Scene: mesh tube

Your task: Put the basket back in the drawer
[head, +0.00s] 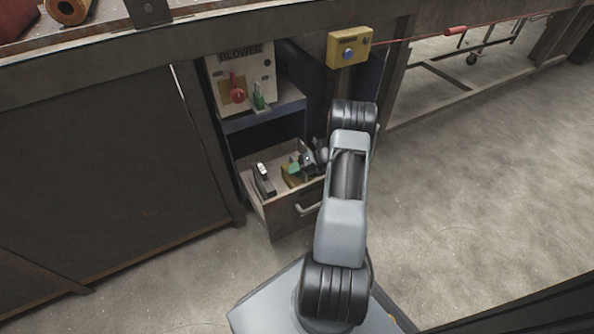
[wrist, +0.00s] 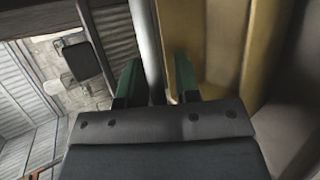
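The drawer (head: 285,215) stands pulled open low in the cabinet, with a metal handle on its front. A small yellow-brown thing, which looks like the basket (head: 287,182), is inside it, partly hidden by my gripper (head: 305,161). In the wrist view, the brass-coloured basket (wrist: 215,45) fills the right side. My gripper's green-padded fingers (wrist: 158,80) stand apart, one on each side of a pale upright edge that looks like the basket's rim. I cannot tell whether they press on it.
A dark stapler-like object (head: 264,180) lies in the drawer's left part. Above the drawer is a shelf with a "BLOWER" panel (head: 240,75) and its red knob. A yellow button box (head: 348,48) hangs at the cabinet's right. The floor to the right is clear.

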